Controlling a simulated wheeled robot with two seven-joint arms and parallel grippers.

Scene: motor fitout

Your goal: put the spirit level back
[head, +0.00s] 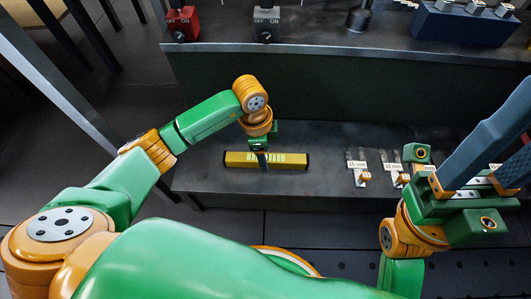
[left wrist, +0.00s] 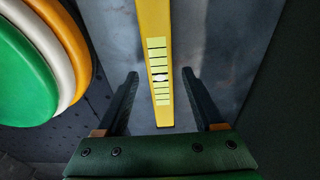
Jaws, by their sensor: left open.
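The spirit level (head: 295,161) is a yellow bar with dark ends and lies flat on the dark lower shelf, left of the centre. In the left wrist view the level (left wrist: 154,30) runs lengthwise between my fingers, with its pale marked strip facing up. My left gripper (head: 263,160) is over the level's middle. Its fingers stand open on either side of the bar, with gaps showing in the left wrist view (left wrist: 160,76). My right gripper (head: 512,135) is raised at the right edge, its fingers apart; their tips run out of the picture.
Small brass-coloured parts with white labels (head: 358,166) sit on the shelf to the right of the level. On the upper bench are a red switch box (head: 182,23), a grey switch box (head: 266,24) and a blue block (head: 462,24) with metal pieces. The shelf between level and labels is clear.

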